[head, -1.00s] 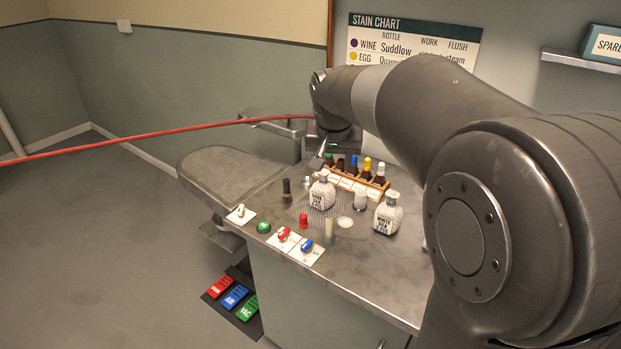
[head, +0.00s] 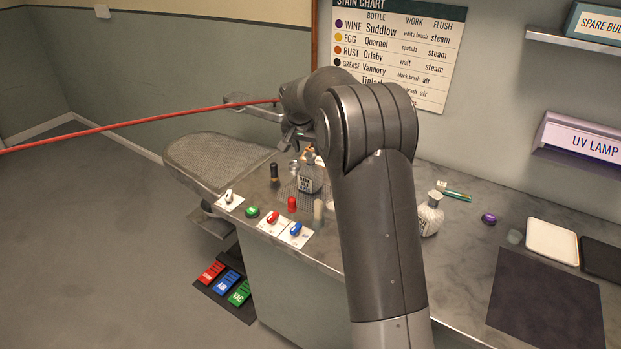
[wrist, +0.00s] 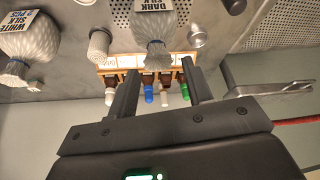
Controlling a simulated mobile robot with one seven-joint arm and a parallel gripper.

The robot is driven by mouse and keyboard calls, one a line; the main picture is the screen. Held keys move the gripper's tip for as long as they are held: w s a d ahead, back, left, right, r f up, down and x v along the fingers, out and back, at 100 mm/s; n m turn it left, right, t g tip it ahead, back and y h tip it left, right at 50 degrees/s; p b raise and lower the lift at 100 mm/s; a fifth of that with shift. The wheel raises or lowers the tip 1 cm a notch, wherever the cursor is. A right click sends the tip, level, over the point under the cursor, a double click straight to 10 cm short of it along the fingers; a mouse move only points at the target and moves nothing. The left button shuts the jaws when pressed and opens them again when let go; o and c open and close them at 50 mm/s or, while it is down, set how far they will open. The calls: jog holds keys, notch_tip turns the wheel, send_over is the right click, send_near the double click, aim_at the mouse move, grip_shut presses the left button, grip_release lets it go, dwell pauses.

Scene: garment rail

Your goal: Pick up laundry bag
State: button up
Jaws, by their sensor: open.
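Two small white tied bags with printed labels stand on the metal worktop. One bag (head: 310,176), partly behind my arm, shows in the wrist view (wrist: 157,22) with a label that seems to read "DARK". The other bag (head: 430,216), right of my arm, is labelled "WHITE SILK" in the wrist view (wrist: 30,42). My gripper (wrist: 160,68) is open and empty. Its fingers point toward the first bag, with a bottle rack between or below them. In the head view my gripper (head: 294,138) is small and partly hidden by my arm.
The wooden rack (wrist: 150,62) holds several capped bottles. A dark bottle (head: 274,176), a red piece (head: 292,204) and switches (head: 272,217) crowd the front. A metal bracket (wrist: 265,88) sits beside the right finger. The worktop's right side has trays (head: 552,242) and a dark mat (head: 545,305).

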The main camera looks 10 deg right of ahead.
aim_at(310, 157)
jog(key=x, duration=0.7)
jog(key=shift+s+d+f, duration=0.1)
jog(key=shift+d, duration=0.15)
grip_shut()
dwell(0.4)
